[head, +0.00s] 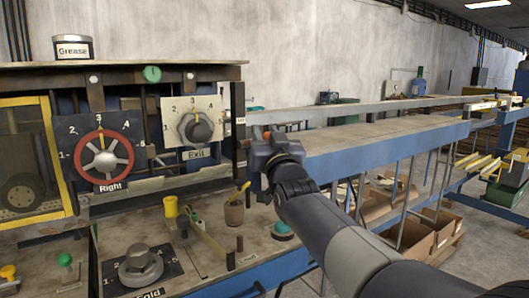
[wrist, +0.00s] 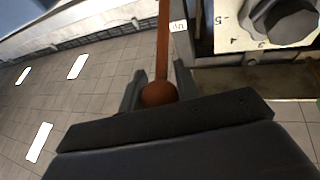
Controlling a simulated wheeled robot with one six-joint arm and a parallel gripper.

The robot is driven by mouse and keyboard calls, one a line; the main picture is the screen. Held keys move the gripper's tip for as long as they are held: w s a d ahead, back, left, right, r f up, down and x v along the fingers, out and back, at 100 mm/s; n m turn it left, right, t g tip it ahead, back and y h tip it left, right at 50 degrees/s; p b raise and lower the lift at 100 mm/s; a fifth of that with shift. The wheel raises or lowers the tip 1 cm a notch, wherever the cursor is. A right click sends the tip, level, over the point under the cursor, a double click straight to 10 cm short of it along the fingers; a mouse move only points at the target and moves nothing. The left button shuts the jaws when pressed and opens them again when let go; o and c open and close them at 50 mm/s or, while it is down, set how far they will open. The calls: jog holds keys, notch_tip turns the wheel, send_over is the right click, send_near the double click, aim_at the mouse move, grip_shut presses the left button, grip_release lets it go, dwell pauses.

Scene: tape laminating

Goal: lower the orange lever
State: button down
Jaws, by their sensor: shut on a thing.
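The orange lever (wrist: 163,45) shows in the wrist view as a straight shaft ending in a round orange-brown knob (wrist: 158,93). My gripper (wrist: 160,84) has one finger on each side of the knob and is shut on it. In the head view my gripper (head: 264,148) is at the right end of the machine panel, just right of the Exit dial (head: 199,126). Most of the lever is hidden there behind my gripper.
A small white label (wrist: 178,27) sits beside the lever shaft. The red-rimmed Right dial (head: 103,160) is further left. A yellow knob (head: 170,206), a brown cup (head: 234,214) and a green button (head: 282,230) stand on the lower bench. A long blue-edged table (head: 385,148) extends right.

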jog(key=shift+s+d+f+m+t+b, duration=0.2)
jog(key=shift+f+t+b, duration=0.35)
jog(key=shift+b, duration=0.85)
jog(key=shift+s+a+f+m+t+b, duration=0.1)
jog(key=shift+f+m+t+b, duration=0.25)
jog(key=shift+f+b, duration=0.7)
jog(key=shift+d+r+b, duration=0.1)
jog(key=shift+r+b, duration=0.05)
jog(key=shift+b, duration=0.75)
jog(key=shift+f+b, duration=0.25)
jog(key=shift+b, duration=0.3)
jog(key=c, duration=1.1)
grip_release()
jog(key=shift+s, duration=0.1)
jog(key=shift+o, duration=0.2)
jog(key=s+d+b, duration=0.1)
jog(key=s+d, duration=0.2)
jog(key=s, duration=0.9)
jog(key=shift+s+d+f, duration=0.25)
jog(key=shift+s+d, duration=0.05)
jog(key=shift+d, duration=0.05)
jog(key=shift+w, duration=0.15)
